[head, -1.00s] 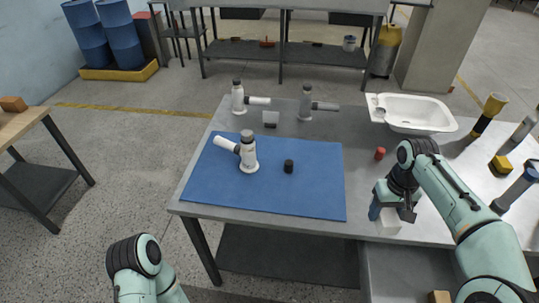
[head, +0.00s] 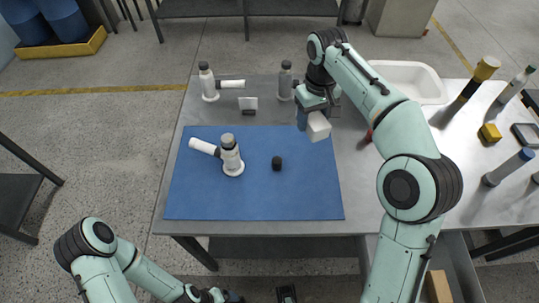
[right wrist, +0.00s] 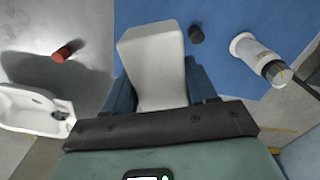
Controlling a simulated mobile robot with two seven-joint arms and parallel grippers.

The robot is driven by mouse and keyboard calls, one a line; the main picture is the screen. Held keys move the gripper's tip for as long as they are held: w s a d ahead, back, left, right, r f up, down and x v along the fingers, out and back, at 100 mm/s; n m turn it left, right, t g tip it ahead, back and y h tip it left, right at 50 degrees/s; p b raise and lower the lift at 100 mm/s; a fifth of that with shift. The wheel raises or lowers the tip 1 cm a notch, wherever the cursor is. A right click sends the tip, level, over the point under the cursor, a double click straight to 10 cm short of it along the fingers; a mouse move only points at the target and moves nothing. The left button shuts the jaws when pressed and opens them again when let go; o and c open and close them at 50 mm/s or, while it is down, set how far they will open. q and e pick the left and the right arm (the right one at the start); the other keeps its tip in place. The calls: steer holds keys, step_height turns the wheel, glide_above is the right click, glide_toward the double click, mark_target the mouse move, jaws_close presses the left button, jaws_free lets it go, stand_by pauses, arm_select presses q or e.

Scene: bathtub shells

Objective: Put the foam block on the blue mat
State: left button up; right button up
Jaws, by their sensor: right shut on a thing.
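The white foam block (head: 318,126) is held in my right gripper (head: 312,116), raised above the table near the far right corner of the blue mat (head: 230,200). In the right wrist view the foam block (right wrist: 155,65) sits between the two blue fingers, with the mat (right wrist: 235,85) behind it and to its right. The mat lies flat on the grey table. My left arm is low at the bottom left of the head view. Its end is cut by the bottom edge, so its fingers cannot be made out.
On the mat stand a white bottle-like fitting (head: 231,157) with a side arm and a small black cylinder (head: 277,163). Two similar fittings (head: 208,84) (head: 285,82) and a small card stand (head: 248,104) are behind it. A red cylinder (right wrist: 66,51) and white basin (head: 418,80) are to the right.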

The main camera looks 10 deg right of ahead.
steer(key=shift+s+f, duration=0.1)
steer(key=shift+f, duration=0.3)
steer(key=b, duration=0.3)
glide_toward(304, 167)
steer(key=shift+s, duration=0.1)
arm_select(q)
steer(key=shift+s+f+b, duration=0.15)
steer(key=shift+s+f, duration=0.1)
steer(key=shift+f, duration=0.45)
steer(key=shift+s+f+b, duration=0.1)
steer(key=shift+s+f, duration=0.2)
steer(key=shift+f, duration=0.35)
steer(key=shift+s+f+b, duration=0.15)
steer(key=shift+s+f, duration=0.1)
steer(key=shift+f, duration=0.45)
arm_select(e)
steer(key=shift+f, duration=3.2)
steer(key=shift+f, duration=0.15)
steer(key=o, duration=1)
